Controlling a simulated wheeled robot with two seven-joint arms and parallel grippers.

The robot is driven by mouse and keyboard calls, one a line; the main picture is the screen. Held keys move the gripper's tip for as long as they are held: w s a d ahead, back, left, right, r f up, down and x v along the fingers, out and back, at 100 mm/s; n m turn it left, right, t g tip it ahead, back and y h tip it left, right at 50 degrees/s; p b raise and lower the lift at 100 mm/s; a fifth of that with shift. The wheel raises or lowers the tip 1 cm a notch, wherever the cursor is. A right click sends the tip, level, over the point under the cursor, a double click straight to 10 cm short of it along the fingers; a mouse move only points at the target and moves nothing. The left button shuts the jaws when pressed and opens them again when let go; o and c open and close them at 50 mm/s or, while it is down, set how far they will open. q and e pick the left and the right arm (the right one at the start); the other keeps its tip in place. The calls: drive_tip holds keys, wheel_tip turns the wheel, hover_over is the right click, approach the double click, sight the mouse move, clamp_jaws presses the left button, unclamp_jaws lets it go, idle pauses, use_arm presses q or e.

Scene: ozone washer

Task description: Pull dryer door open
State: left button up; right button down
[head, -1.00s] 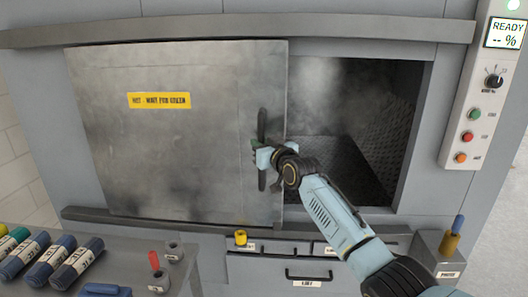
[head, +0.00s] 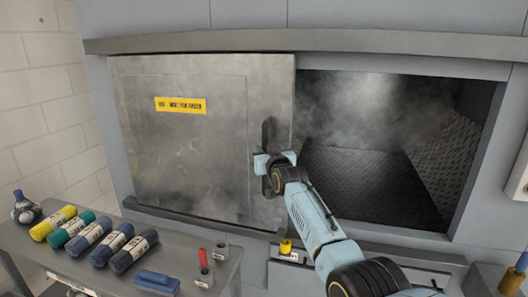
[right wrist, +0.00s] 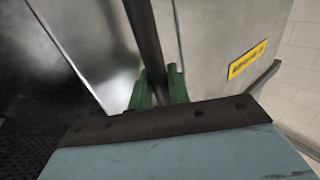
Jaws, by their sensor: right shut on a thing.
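The dryer door (head: 180,145) is a scuffed grey sliding panel with a yellow warning label (head: 180,105). It stands to the left of a wide, steamy opening (head: 370,140) in the dryer. Its dark vertical handle (head: 267,133) is near the door's right edge. My right gripper (head: 266,163) is shut on the handle; in the right wrist view the handle bar (right wrist: 146,40) runs between its green fingers (right wrist: 158,90). The lower part of the handle is hidden by the gripper. My left gripper is not in view.
A rail (head: 300,40) runs above the door. A yellow knob (head: 286,247) sits below the opening.

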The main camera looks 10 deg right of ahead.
drive_tip(key=shift+a+r, duration=0.1)
drive_tip(key=c, duration=1.4)
unclamp_jaws()
drive_tip(key=shift+s, duration=0.1)
drive_tip(key=shift+s+d, duration=0.2)
drive_tip(key=shift+s, duration=2)
drive_tip(key=shift+s+d, duration=0.15)
drive_tip(key=shift+s, duration=2)
drive_tip(key=shift+s+d, duration=0.2)
drive_tip(key=shift+s, duration=2)
